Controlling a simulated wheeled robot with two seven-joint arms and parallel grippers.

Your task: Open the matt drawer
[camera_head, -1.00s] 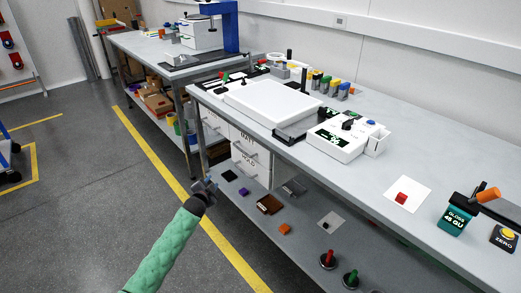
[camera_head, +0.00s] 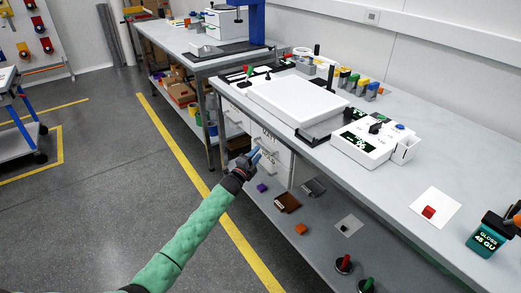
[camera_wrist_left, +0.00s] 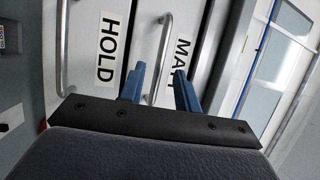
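The matt drawer (camera_wrist_left: 201,22) is a white front with a MATT label (camera_wrist_left: 179,62) in the left wrist view. Its metal bar handle (camera_wrist_left: 164,45) runs between my left gripper's fingers. My left gripper (camera_wrist_left: 160,84) is open, one blue finger on each side of the bar; I cannot tell whether either touches it. The drawer looks shut. In the head view, my left gripper (camera_head: 254,157) is at the drawer fronts under the bench, partly covering them. My right gripper is not in view.
The HOLD drawer (camera_wrist_left: 90,20) lies beside the matt one, with its own handle (camera_wrist_left: 62,50). The grey bench top (camera_head: 395,190) overhangs the drawers. A lower shelf (camera_head: 315,235) holds several small items. The floor in front is clear.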

